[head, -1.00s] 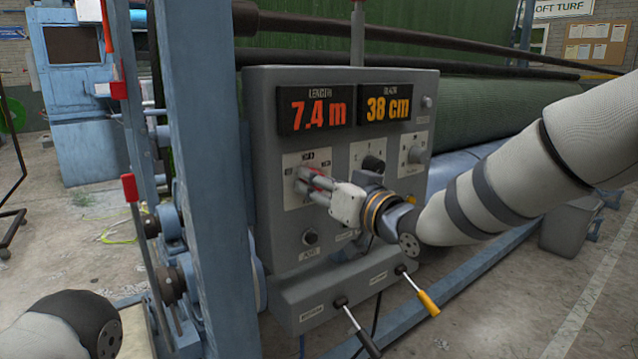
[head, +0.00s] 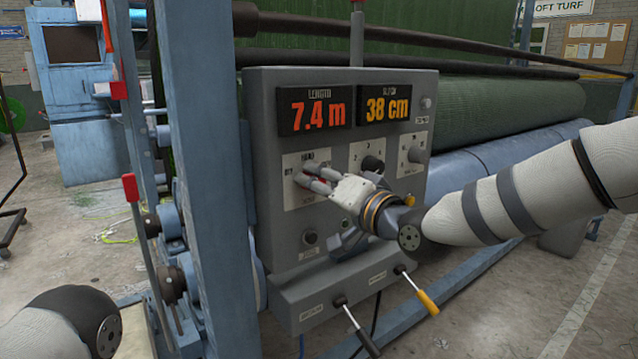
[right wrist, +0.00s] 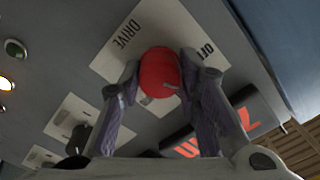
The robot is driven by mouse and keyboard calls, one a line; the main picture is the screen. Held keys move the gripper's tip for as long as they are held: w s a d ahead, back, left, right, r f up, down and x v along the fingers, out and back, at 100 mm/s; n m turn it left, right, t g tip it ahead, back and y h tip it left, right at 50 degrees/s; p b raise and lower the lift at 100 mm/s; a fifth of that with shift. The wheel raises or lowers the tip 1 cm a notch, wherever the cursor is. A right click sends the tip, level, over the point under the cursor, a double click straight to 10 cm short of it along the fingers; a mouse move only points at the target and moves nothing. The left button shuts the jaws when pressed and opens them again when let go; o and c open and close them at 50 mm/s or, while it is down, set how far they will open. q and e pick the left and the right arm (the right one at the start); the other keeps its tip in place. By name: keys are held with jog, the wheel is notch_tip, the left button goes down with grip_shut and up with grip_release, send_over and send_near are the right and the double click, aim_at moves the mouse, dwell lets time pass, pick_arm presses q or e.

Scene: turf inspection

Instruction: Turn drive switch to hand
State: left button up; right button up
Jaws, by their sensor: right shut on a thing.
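The drive switch is a round red knob (right wrist: 158,72) on a pale plate in the right wrist view. "DRIVE" and "OFF" can be read on the plate (right wrist: 128,35), and a small light mark shows on the knob's edge. My right gripper (right wrist: 158,80) is shut on the knob, one finger on each side. In the head view my right gripper (head: 312,180) reaches the left plate (head: 296,196) of the grey control panel (head: 262,120), and its fingers mostly cover the knob. Which label the knob points to cannot be told. My left gripper is out of view.
Displays above the switch read 7.4 m (head: 318,108) and 38 cm (head: 388,106). A black knob (head: 373,163) and another switch (head: 416,155) sit to the right. A black-handled lever (head: 358,328) and a yellow-handled lever (head: 424,296) stick out below. A blue post (head: 212,150) stands left.

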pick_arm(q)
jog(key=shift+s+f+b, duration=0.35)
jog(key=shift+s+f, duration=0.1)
pick_arm(e)
jog(key=m, duration=0.5)
jog(key=shift+f, duration=0.1)
jog(key=shift+m, duration=0.3)
jog(key=o, duration=1.1)
jog(key=shift+o, duration=0.2)
jog(key=v, duration=1.2)
